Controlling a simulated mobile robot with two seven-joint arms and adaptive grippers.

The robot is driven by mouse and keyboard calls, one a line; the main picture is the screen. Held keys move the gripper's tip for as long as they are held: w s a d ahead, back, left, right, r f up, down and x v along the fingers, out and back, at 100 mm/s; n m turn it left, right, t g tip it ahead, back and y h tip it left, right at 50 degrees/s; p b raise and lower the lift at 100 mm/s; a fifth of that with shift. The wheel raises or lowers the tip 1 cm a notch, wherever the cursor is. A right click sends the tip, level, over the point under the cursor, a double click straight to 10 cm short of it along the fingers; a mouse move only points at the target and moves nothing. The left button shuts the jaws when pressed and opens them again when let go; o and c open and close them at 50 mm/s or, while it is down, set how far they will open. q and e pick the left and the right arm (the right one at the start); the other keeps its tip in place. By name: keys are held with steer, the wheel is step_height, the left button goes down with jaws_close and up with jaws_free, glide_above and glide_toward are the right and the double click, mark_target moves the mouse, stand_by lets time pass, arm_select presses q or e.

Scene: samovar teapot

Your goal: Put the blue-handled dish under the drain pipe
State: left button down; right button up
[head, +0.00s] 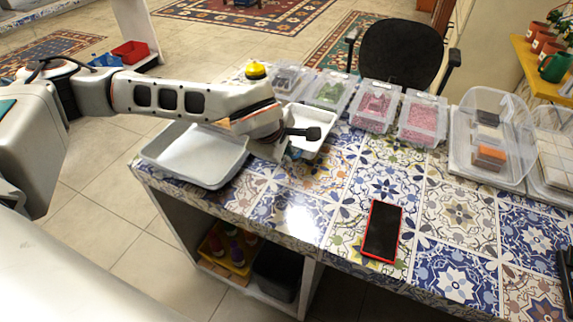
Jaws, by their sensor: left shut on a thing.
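My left gripper (300,134) is at the end of the arm from the left, low over the tiled table beside a small white tray (315,118). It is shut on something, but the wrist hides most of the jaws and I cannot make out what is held. I see no blue handle and no drain pipe. A black piece at the right edge may be part of my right gripper (566,262); too little shows to tell its state.
A larger white tray (195,155) lies at the table's left end, under my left arm. Clear boxes (375,104) line the back. A red-edged phone (382,230) lies near the front edge. A clear-covered box (490,140) stands at right.

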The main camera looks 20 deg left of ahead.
arm_select(q)
steer(key=shift+f+b, duration=0.3)
steer(key=shift+f, duration=1.85)
steer(key=c, duration=2.2)
jaws_free()
